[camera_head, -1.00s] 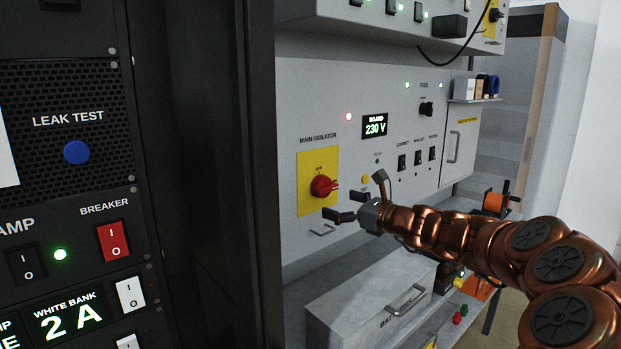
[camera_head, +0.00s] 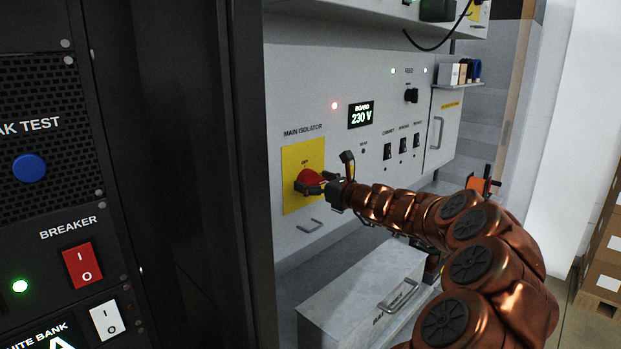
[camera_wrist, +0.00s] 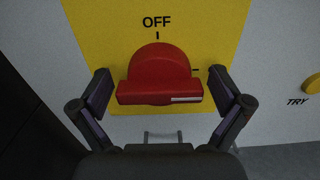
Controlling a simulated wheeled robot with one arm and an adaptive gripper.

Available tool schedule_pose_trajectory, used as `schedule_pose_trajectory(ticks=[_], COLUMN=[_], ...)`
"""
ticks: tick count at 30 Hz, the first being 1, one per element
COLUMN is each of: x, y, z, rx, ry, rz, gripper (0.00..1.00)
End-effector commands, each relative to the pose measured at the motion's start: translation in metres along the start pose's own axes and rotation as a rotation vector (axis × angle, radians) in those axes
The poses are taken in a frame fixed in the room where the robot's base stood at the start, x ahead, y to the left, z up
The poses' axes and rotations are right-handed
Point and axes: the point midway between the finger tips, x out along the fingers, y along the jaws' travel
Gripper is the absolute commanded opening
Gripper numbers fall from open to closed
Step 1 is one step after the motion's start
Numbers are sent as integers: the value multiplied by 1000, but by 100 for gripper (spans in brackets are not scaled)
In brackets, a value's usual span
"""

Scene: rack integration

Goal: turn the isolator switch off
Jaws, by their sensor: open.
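The main isolator is a red rotary knob (camera_head: 309,178) on a yellow plate (camera_head: 291,201) on the grey panel. In the wrist view the red knob (camera_wrist: 160,75) has its grip bar lying horizontal. A white mark on the bar is at its right end. "OFF" is printed on the yellow plate (camera_wrist: 95,20) above the knob, with a tick under it; another tick is at the right. My gripper (camera_wrist: 160,92) is open, with one finger on each side of the knob and small gaps visible. In the head view my gripper (camera_head: 318,187) is at the knob and partly covers it.
A display (camera_head: 361,115) reads 230 V. Small black switches (camera_head: 403,146) are right of the knob. A metal handle (camera_head: 309,226) is below it. A grey box (camera_head: 355,290) stands below the panel. A dark rack (camera_head: 200,150) stands close on the left.

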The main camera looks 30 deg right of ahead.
Motion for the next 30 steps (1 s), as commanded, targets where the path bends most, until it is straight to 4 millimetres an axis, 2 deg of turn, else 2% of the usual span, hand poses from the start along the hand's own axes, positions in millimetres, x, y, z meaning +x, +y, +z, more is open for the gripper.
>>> schedule_pose_trajectory(ticks=[11, 27, 30], x=[6, 6, 6], y=[1, 1, 1], z=[0, 0, 0], rx=[-3, -2, -4], ry=[0, 0, 0], rz=[1, 1, 1], gripper=[100, 46, 46])
